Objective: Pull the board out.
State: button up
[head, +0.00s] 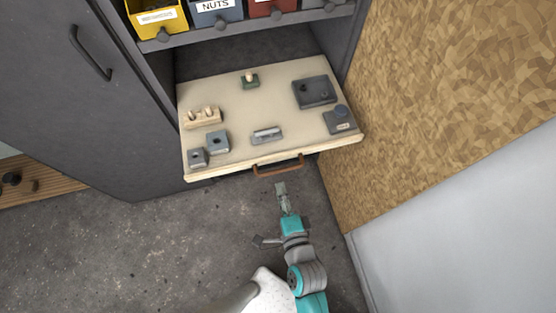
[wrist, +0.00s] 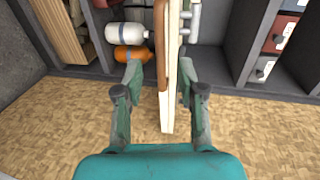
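The board (head: 232,114) is a pale wooden pull-out panel, standing partly out of a dark cabinet in the head view. A brown bar handle (head: 278,170) is fixed along its front edge. My gripper (head: 281,187) is just in front of the handle, toward the lower right. In the wrist view the board (wrist: 172,110) shows edge-on as a pale upright strip, with the brown handle (wrist: 160,50) on its left side. My gripper (wrist: 160,75) is open there, one finger on each side of them in the picture, with gaps. I see no finger touching the handle.
Small parts stand on the board: a wooden peg block (head: 202,117), grey blocks (head: 218,142), a dark plate (head: 313,92) and others. Labelled bins (head: 215,12) sit above. A chipboard wall (head: 430,90) rises close on the right. The floor (head: 170,245) is clear at left.

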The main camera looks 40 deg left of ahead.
jog(key=shift+v, duration=2.05)
